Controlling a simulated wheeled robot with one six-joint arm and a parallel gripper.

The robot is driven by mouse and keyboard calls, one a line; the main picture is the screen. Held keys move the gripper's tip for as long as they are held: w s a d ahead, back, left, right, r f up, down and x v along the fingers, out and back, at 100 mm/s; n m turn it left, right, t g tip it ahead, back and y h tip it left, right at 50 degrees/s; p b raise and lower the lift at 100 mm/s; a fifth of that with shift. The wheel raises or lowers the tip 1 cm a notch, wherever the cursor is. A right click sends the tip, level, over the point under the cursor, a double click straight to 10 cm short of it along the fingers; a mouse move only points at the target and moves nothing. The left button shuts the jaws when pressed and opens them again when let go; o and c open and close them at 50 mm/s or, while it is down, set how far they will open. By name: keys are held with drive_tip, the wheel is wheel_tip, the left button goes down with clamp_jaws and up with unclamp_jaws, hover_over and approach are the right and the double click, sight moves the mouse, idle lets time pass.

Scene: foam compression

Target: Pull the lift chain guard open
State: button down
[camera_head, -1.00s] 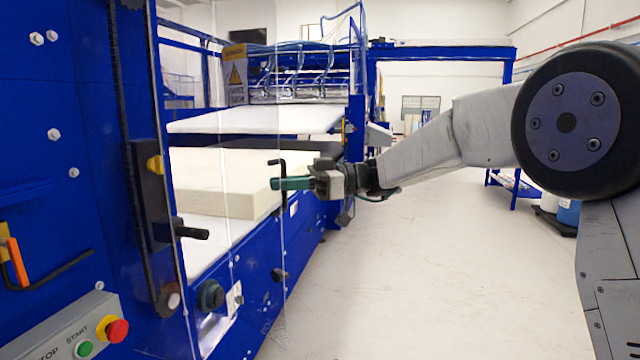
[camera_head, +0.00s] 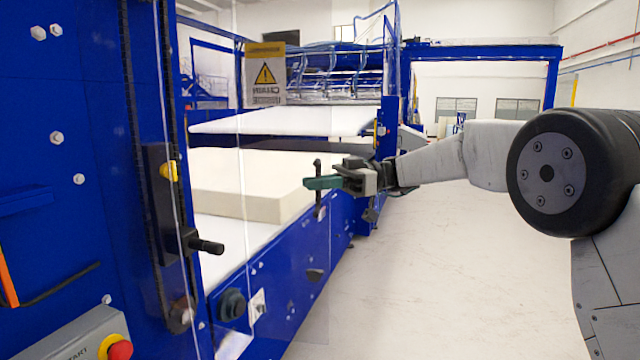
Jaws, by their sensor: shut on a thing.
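The lift chain guard (camera_head: 280,128) is a clear panel running back from the blue frame on the left. A yellow warning sign with mirrored text (camera_head: 265,73) is on its upper part. A black upright handle (camera_head: 318,168) stands near the panel's far right edge. My gripper (camera_head: 322,182), with green fingers, reaches in from the right and is shut on this handle. The fingers hide the handle's middle. The lift chain (camera_head: 135,110) runs vertically on the blue frame at left.
A white foam block (camera_head: 240,185) lies on the machine bed behind the clear panel, under a white plate (camera_head: 290,122). A black knob (camera_head: 208,246) sticks out from the frame. A red button (camera_head: 119,349) is at lower left. Pale floor (camera_head: 450,280) at right is clear.

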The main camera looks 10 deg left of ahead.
idle(0.4)
drive_tip(key=c, duration=1.7)
unclamp_jaws()
drive_tip(key=shift+a, duration=0.1)
drive_tip(key=shift+v, duration=3.9)
